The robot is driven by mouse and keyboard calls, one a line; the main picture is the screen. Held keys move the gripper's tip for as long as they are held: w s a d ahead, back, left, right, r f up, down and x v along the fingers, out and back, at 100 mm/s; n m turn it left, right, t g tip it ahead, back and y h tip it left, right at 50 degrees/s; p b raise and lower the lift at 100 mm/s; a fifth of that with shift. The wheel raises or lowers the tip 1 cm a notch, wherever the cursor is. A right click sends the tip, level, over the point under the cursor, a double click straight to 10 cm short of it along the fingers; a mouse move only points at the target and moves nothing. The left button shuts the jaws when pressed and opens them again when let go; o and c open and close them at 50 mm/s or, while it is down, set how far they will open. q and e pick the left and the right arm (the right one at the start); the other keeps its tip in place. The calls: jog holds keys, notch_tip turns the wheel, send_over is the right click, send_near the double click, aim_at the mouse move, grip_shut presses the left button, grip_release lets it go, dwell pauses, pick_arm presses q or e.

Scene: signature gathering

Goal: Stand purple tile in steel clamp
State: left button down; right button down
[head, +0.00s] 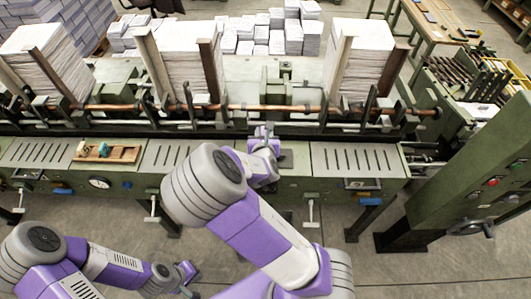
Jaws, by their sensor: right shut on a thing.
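My right arm reaches up across the middle, and its gripper (267,133) is over the green machine's front ledge, right of centre. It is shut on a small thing. The arm and wrist hide most of that spot, so I cannot make out the thing's colour or shape. I cannot pick out the purple tile or the steel clamp for sure. My left gripper (190,279) is low at the lower left, in front of the machine and away from the ledge. It is small and dark, and its finger gap is unclear.
A wooden tray (130,154) with small teal and yellow things lies on the ledge at left. Slotted plates (345,158) flank my right gripper. Tall paper stacks (360,60) and a copper-coloured rod (240,107) stand behind. A green control post (465,165) rises at right.

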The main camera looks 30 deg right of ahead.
jog(key=f, duration=0.2)
jog(key=f+b, duration=0.1)
jog(key=f, duration=0.2)
jog(key=shift+s+d+f+b, duration=0.2)
jog(key=shift+f+b, duration=0.1)
notch_tip(320, 180, down, 4)
jog(key=shift+f+b, duration=0.2)
jog(key=shift+b, duration=0.3)
jog(key=shift+w, duration=0.1)
jog(key=shift+a+f, duration=0.1)
